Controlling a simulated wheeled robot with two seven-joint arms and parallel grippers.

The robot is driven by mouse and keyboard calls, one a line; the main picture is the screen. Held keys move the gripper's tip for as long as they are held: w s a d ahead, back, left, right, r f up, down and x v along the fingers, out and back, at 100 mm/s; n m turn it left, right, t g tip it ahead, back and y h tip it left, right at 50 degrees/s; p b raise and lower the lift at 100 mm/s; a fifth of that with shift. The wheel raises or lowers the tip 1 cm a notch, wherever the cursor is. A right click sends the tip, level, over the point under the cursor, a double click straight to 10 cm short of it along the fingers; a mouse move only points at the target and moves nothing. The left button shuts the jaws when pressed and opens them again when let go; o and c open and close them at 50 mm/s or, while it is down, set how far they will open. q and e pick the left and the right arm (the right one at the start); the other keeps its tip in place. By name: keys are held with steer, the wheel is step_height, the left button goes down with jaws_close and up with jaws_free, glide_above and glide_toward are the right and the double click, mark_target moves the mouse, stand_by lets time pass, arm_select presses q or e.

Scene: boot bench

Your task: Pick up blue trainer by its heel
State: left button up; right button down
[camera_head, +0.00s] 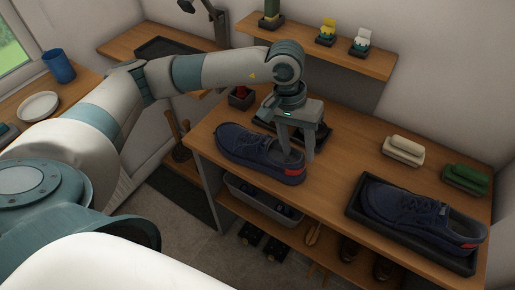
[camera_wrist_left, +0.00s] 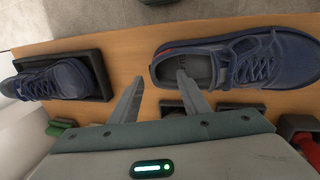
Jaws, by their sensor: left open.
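A blue trainer (camera_head: 248,150) lies on the wooden bench, its toe to the left and its red-patched heel (camera_head: 294,171) to the right. In the left wrist view the trainer (camera_wrist_left: 265,62) has its heel at left. My left gripper (camera_head: 297,150) is open and points down at the heel end. In the left wrist view the gripper (camera_wrist_left: 160,80) has one finger over the shoe opening and the other outside the heel. I cannot tell whether either finger touches it. A second blue trainer (camera_head: 410,208) sits in a black tray (camera_head: 360,222) at right. My right gripper is not in view.
A cream brush (camera_head: 403,150) and a green brush (camera_head: 465,179) lie at the bench's back right. A dark box with a red item (camera_head: 240,95) stands behind the trainer. A wall shelf (camera_head: 320,48) hangs above. Bare bench lies between trainer and tray.

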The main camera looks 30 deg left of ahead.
mark_target(299, 158)
arm_select(q)
steer(key=shift+s+d+f+p, duration=0.15)
steer(key=shift+s+f+p, duration=0.1)
steer(key=shift+p, duration=0.15)
steer(key=shift+p+x, duration=0.55)
steer(key=shift+x, duration=0.5)
steer(key=shift+s+d+f, duration=0.1)
steer(key=shift+d+f, duration=0.05)
steer(key=shift+f, duration=0.5)
jaws_close()
